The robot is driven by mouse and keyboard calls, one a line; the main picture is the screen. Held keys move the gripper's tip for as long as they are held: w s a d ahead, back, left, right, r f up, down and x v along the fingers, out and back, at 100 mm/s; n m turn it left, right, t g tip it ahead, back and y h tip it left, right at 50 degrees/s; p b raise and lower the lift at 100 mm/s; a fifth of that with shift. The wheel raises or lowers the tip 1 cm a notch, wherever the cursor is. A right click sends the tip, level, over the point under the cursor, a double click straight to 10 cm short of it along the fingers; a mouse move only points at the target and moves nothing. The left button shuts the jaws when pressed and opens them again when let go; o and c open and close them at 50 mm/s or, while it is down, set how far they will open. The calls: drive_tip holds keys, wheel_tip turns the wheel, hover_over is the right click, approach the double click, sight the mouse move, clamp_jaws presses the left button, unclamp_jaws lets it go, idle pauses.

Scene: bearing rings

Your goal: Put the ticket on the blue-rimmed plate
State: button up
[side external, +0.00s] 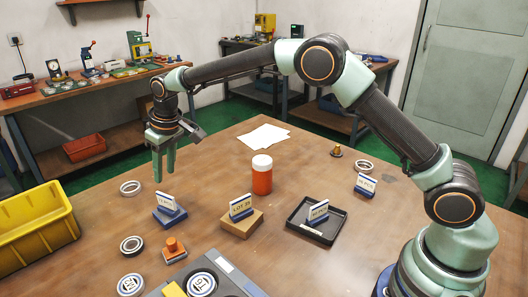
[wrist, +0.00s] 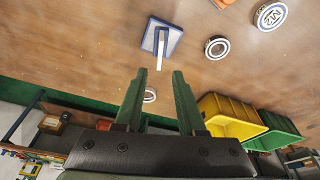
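My gripper (side external: 164,179) hangs above the table at the left, open and empty; its two fingers show apart in the wrist view (wrist: 158,76). Below and just right of it, a white ticket (side external: 166,200) stands on a blue base (side external: 170,219). In the wrist view a square grey plate with a blue rim (wrist: 173,31) lies beyond the fingertips, with a white upright strip (wrist: 160,52) on it. Other tickets stand on a wooden block (side external: 240,205), in a black tray (side external: 318,209) and at the right (side external: 365,182). Which ticket is meant, I cannot tell.
An orange jar with a white lid (side external: 262,175) stands mid-table. Several rings, such as one pale ring (side external: 130,188), lie at the left. An orange-handled stamp (side external: 174,249) and a grey case (side external: 223,272) are in front. A yellow bin (side external: 38,228) is at the left.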

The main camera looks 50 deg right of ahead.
drive_tip(key=s+d+r+m+t, duration=0.2)
drive_tip(key=s+d+r, duration=0.9)
drive_tip(key=s+r, duration=0.25)
drive_tip(key=s+d+f, duration=0.1)
drive_tip(key=s+d, duration=0.2)
drive_tip(key=s, duration=0.4)
drive_tip(key=s+d+f+m, duration=0.1)
drive_tip(key=s+d, duration=0.2)
drive_tip(key=s, duration=0.4)
drive_tip(key=shift+s+d+f+t+h, duration=0.3)
drive_tip(key=shift+s+d+t+h, duration=0.1)
